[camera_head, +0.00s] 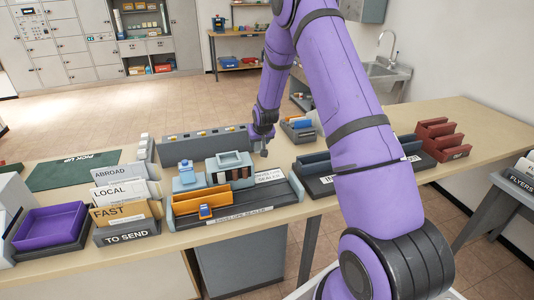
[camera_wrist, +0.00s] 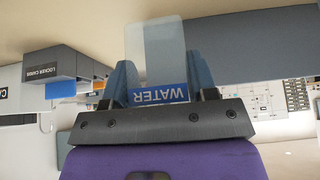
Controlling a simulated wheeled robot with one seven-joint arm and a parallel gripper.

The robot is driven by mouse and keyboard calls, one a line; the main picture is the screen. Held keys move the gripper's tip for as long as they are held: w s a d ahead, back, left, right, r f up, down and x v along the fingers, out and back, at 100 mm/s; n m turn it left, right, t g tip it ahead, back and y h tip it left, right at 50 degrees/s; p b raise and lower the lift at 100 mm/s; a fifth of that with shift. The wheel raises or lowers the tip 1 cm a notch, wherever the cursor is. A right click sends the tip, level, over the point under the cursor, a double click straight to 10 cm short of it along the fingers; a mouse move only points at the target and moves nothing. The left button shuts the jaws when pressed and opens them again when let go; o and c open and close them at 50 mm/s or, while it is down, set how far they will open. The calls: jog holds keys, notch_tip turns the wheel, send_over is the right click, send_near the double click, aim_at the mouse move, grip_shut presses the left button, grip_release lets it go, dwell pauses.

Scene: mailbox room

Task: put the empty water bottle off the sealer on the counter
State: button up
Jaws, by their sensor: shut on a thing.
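In the wrist view my gripper (camera_wrist: 160,78) is shut on the water bottle (camera_wrist: 150,45), a pale see-through body with a blue WATER label between the two fingers. In the head view my gripper (camera_head: 262,148) is low over the counter behind the sealer; the bottle cannot be made out there. The envelope sealer (camera_head: 284,195) is a dark tray near the counter's front edge, carrying an orange rack, a grey-blue unit and a small blue container. The counter (camera_head: 470,112) is beige. Whether the bottle touches it cannot be told.
A long grey box (camera_head: 205,146) stands behind the sealer. A small grey bin (camera_head: 299,132) is right of my gripper, and a dark tray (camera_head: 318,181) is right of the sealer. Letter holders (camera_head: 125,200) stand left. Bare counter shows between the sealer and the grey box.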

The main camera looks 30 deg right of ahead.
jog(key=shift+f, duration=3.15)
jog(key=shift+f, duration=0.1)
jog(key=o, duration=0.9)
